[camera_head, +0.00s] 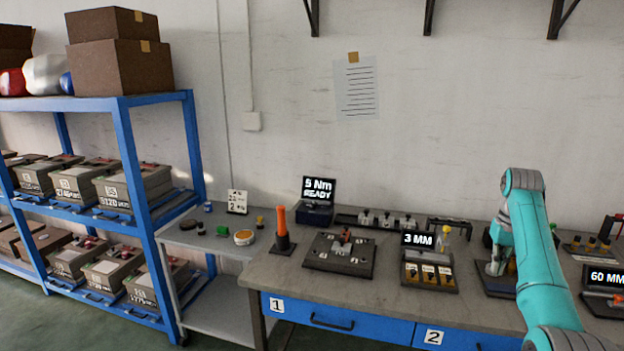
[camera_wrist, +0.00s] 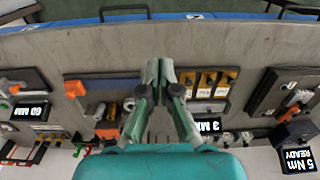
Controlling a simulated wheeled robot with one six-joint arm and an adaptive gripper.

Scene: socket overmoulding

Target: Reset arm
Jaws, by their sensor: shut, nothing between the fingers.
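My teal arm (camera_head: 540,260) rises over the right part of the workbench (camera_head: 280,280) in the head view, bent at the top with its wrist hanging down. In the wrist view my gripper (camera_wrist: 159,68) points toward the bench edge, its two fingers together with nothing held. It appears over the bench top, between the 3 MM station and a station with an orange block (camera_wrist: 75,88). I cannot tell its exact height above the surface. In the head view the arm partly hides the gripper and the station under it.
The 3 MM display (camera_head: 417,239) stands by a tray of yellow-fronted bins (camera_head: 430,274). A black fixture plate (camera_head: 339,254), an orange-handled tool (camera_head: 282,230) and the 5 Nm display (camera_head: 318,190) are further left. The 60 MM display (camera_head: 605,278) is at right. A blue shelf (camera_head: 128,150) holds battery-like boxes.

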